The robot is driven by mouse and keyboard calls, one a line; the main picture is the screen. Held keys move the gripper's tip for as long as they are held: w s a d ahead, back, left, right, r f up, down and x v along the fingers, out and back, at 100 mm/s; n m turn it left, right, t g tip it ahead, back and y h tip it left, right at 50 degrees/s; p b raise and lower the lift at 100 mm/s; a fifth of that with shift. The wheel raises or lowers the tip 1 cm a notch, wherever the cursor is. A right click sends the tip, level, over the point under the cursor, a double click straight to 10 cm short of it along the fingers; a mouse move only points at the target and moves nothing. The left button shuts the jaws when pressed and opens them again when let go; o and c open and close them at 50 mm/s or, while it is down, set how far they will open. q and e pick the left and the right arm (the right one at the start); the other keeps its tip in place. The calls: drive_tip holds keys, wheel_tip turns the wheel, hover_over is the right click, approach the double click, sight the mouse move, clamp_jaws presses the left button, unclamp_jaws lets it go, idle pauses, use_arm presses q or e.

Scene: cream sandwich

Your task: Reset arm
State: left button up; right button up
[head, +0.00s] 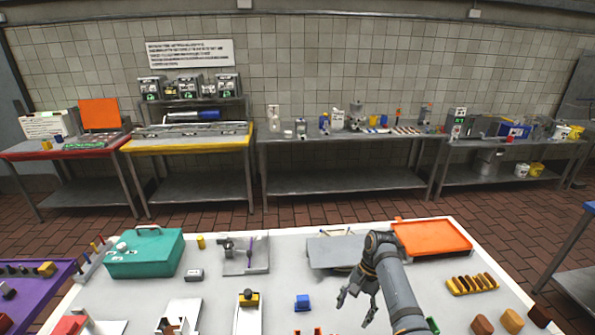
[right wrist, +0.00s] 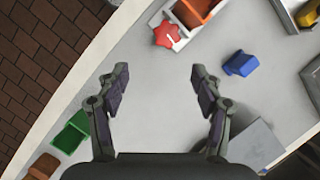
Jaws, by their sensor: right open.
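My right gripper (head: 356,306) is open and hangs over the white table (head: 213,285) near its front middle. Its arm comes in from the lower right in the head view. In the right wrist view the two fingers of the right gripper (right wrist: 160,76) are spread wide with nothing between them, and bare white table shows below. My left gripper is not in the head view.
A blue block (head: 302,302) lies left of my right gripper. An orange tray (head: 432,238) and a grey plate (head: 333,252) lie behind it. A teal box (head: 145,255) stands at left. Brown pieces (head: 482,324) lie at right.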

drive_tip(key=s+d+f+n+t+h, duration=0.2)
drive_tip(key=s+f+n, duration=0.1)
drive_tip(key=s+f, duration=0.3)
drive_tip(key=s+d+r+n+t+h, duration=0.15)
drive_tip(key=s+r+n, duration=0.25)
drive_tip(key=s, duration=0.4)
drive_tip(key=s+d+r+n+t, duration=0.25)
drive_tip(key=s+r, duration=0.25)
drive_tip(key=s, duration=0.4)
wheel_tip(320, 180, down, 34)
drive_tip(key=s+d+g+b, duration=0.1)
drive_tip(key=s+d+b, duration=0.1)
drive_tip(key=b, duration=0.5)
drive_tip(key=s+f+g+b, duration=0.1)
drive_tip(key=s+f+b, duration=0.4)
drive_tip(key=s+f, duration=1.3)
wheel_tip(320, 180, down, 4)
drive_tip(key=shift+s+d+r, duration=0.15)
drive_tip(key=shift+s+d, duration=0.05)
drive_tip(key=shift+d, duration=0.25)
